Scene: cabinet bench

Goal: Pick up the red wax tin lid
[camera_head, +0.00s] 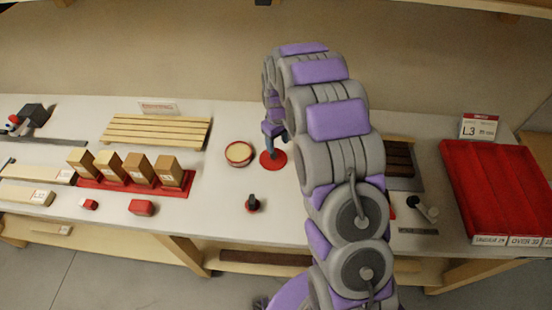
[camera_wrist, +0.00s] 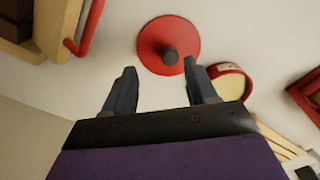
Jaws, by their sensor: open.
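The red wax tin lid (camera_head: 273,161) is a flat red disc lying on the bench. In the wrist view the lid (camera_wrist: 152,37) shows a dark round knob at its middle. My gripper (camera_head: 275,141) is over the lid, pointing down. In the wrist view my gripper (camera_wrist: 160,66) is open with nothing between its fingers. The knob appears just beyond the fingertips, closer to the right finger; I cannot tell the exact height gap. The round red tin with pale wax (camera_head: 239,153) stands open just left of the lid, and it also shows in the wrist view (camera_wrist: 231,83).
Wooden blocks (camera_head: 124,168) stand in a red holder on the left, below a slatted wooden rack (camera_head: 157,131). A large red tray (camera_head: 500,190) is at right. My arm hides part of the bench.

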